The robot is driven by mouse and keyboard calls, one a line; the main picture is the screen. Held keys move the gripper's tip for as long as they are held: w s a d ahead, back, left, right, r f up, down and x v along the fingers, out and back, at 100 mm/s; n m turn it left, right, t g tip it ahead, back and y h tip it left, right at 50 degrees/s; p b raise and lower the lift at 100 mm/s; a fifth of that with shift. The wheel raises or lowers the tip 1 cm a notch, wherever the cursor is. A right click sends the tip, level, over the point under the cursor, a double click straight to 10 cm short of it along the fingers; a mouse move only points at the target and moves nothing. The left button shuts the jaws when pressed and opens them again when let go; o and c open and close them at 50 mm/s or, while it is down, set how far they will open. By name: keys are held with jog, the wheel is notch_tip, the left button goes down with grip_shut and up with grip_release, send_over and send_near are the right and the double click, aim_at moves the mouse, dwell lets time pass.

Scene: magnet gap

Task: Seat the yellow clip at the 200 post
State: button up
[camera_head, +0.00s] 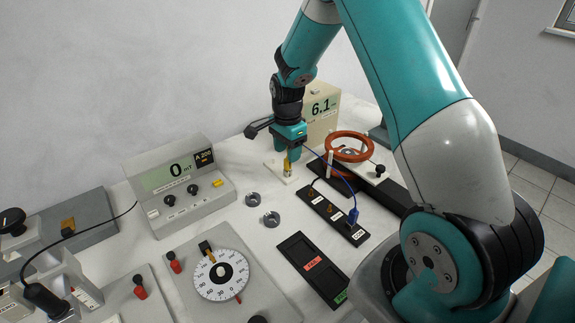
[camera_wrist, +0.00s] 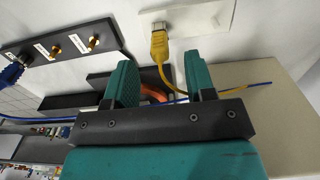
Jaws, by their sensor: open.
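The yellow clip (camera_head: 287,166) stands on a small white block (camera_head: 277,173) at the back of the table. In the wrist view the yellow clip (camera_wrist: 159,46) sits on the pale block, its yellow lead curving back between my fingers. My gripper (camera_head: 288,155) is open and points down just over the clip. In the wrist view my gripper's (camera_wrist: 161,75) two fingers lie either side of the lead, with the clip just ahead. A black post strip (camera_head: 320,208) carries several brass posts; a blue clip (camera_head: 352,216) is at its near end. The post labels are too small to read surely.
An orange ring coil (camera_head: 350,146) stands right of the clip. A meter reading 0 (camera_head: 180,180) and a dial box (camera_head: 221,275) are to the left. Two grey rings (camera_head: 271,218) lie on the table. A beige box showing 6.1 (camera_head: 322,115) stands behind my gripper.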

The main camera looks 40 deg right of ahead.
aim_at(288, 170)
jog(key=shift+f+p, duration=0.65)
jog(key=shift+f, duration=2.3)
grip_shut()
